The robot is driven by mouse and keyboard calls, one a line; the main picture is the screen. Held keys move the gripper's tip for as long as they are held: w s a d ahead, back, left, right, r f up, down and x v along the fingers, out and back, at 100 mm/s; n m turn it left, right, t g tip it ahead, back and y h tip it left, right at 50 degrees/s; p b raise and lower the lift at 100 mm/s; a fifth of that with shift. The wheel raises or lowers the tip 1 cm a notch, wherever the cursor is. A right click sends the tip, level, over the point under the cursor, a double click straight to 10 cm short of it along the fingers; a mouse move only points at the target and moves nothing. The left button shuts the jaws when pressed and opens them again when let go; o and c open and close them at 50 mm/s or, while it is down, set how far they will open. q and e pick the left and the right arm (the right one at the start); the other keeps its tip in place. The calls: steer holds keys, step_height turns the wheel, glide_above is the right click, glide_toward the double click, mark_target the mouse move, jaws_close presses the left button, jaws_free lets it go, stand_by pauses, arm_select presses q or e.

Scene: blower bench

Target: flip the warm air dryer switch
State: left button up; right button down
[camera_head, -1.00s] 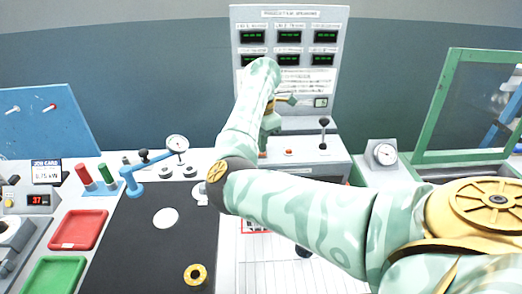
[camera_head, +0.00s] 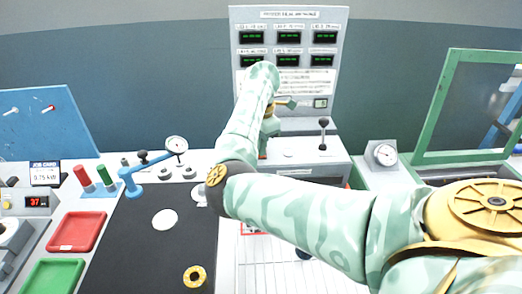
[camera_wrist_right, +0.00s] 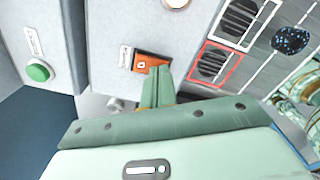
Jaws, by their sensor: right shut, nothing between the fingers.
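My right gripper (camera_head: 263,152) points down at the grey machine box in the middle of the bench. In the right wrist view its green fingers (camera_wrist_right: 158,86) are shut with nothing between them. Their tips lie at the right edge of an orange switch (camera_wrist_right: 141,62) with a small white mark, on a grey panel beside a white label. The fingers cover part of this switch, and I cannot tell whether they touch it. My left gripper is not in view.
A green button (camera_wrist_right: 38,72) sits on a grey face in the wrist view. A black-knobbed lever (camera_head: 323,130) and a dial gauge (camera_head: 385,154) stand to the right. A display panel (camera_head: 287,90) rises behind. Red (camera_head: 76,231) and green (camera_head: 52,276) trays are at left.

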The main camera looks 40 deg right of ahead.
step_height(320, 180, up, 7)
steer(key=p, duration=0.4)
steer(key=shift+f, duration=0.15)
